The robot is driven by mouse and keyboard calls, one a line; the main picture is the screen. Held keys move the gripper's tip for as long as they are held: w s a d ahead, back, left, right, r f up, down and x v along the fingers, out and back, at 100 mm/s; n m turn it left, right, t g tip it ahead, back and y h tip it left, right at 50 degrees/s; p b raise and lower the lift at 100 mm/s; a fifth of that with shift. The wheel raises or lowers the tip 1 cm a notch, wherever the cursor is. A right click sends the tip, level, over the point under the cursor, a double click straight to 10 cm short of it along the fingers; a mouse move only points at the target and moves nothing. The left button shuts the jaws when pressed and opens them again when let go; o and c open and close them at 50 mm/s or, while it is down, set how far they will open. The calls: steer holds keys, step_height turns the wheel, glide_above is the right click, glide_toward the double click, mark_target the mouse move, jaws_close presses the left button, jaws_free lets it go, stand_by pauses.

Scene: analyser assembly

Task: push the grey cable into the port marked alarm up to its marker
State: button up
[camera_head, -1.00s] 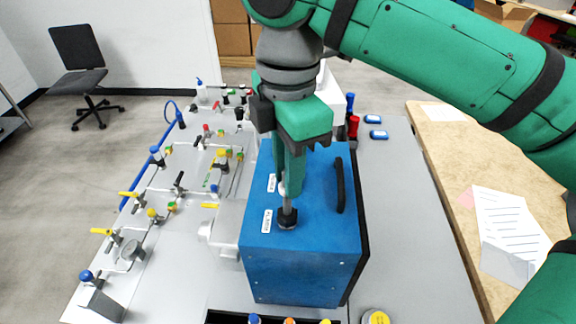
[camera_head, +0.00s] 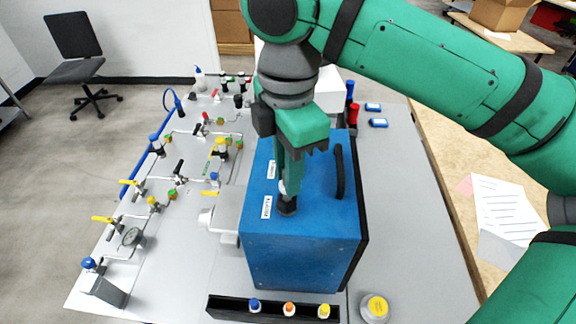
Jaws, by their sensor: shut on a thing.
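The blue analyser box (camera_head: 300,250) stands on the grey bench top. A black round port (camera_head: 287,206) is on its top face near the left edge, with a small white label (camera_head: 266,207) beside it. The label's print is too small to read surely. My gripper (camera_head: 288,183) points down just above this port and is shut on the grey cable (camera_head: 283,188). Only a short pale piece of the cable shows between the fingers and the port. The cable's end and its marker cannot be made out.
A second white label (camera_head: 271,169) lies behind, partly by my fingers. A black handle (camera_head: 340,172) rises right of the port. Valves and tubing fill the left panel. A black tray (camera_head: 228,307) with capped bottles and a yellow-topped jar (camera_head: 375,307) are in front.

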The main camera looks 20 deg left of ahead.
steer(key=shift+f, duration=1)
steer(key=o, duration=1.1)
steer(key=shift+a, duration=0.1)
steer(key=shift+c, duration=0.2)
steer(key=shift+r, duration=0.1)
steer(key=shift+r, duration=3.45)
